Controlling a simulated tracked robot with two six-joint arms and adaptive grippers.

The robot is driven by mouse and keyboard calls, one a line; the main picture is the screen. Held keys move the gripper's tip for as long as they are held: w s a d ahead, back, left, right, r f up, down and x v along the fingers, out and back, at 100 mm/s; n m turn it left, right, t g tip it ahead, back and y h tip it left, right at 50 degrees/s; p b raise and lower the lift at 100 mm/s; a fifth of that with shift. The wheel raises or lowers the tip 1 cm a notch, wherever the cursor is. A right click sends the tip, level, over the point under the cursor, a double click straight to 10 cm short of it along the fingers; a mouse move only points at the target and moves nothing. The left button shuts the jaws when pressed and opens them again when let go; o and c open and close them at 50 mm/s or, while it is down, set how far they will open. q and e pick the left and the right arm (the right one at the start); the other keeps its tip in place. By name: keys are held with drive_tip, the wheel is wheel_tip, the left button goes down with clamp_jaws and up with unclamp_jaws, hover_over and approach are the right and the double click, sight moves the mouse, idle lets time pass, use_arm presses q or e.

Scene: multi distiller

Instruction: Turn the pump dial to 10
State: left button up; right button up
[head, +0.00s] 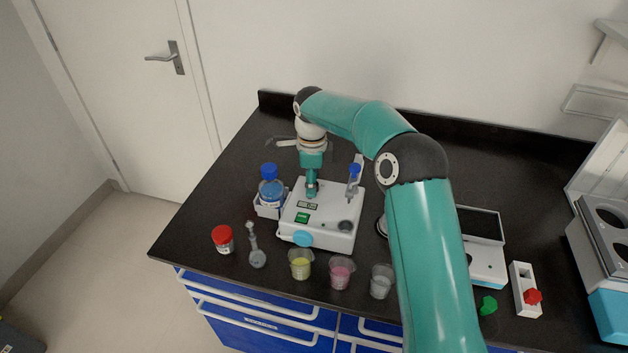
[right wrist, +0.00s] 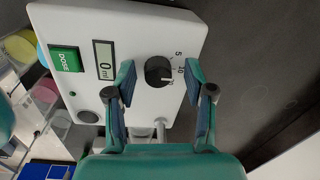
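The white pump (head: 325,228) stands on the dark bench in the head view and fills the upper left of the right wrist view (right wrist: 130,22). Its black round dial (right wrist: 157,70) is between my right gripper's fingers, with numbers 5, 10 and 20 printed beside it. A light mark on the dial appears to point towards 20. The small display (right wrist: 105,60) reads 0 ml, beside a green DOSE button (right wrist: 66,58). My right gripper (head: 312,192) is open, one finger on each side of the dial; contact is not clear. My left gripper is out of view.
A blue-capped bottle (head: 270,190) stands left of the pump. A red-lidded jar (head: 222,239), a flask (head: 257,257) and cups with yellow (head: 301,264), pink (head: 341,272) and grey (head: 381,281) contents stand near the front edge.

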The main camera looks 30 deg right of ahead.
drive_tip(key=shift+s, duration=0.15)
wheel_tip(320, 180, up, 12)
drive_tip(key=shift+s+a, duration=0.15)
drive_tip(key=shift+s, duration=0.05)
idle(0.5)
drive_tip(key=shift+f, duration=0.15)
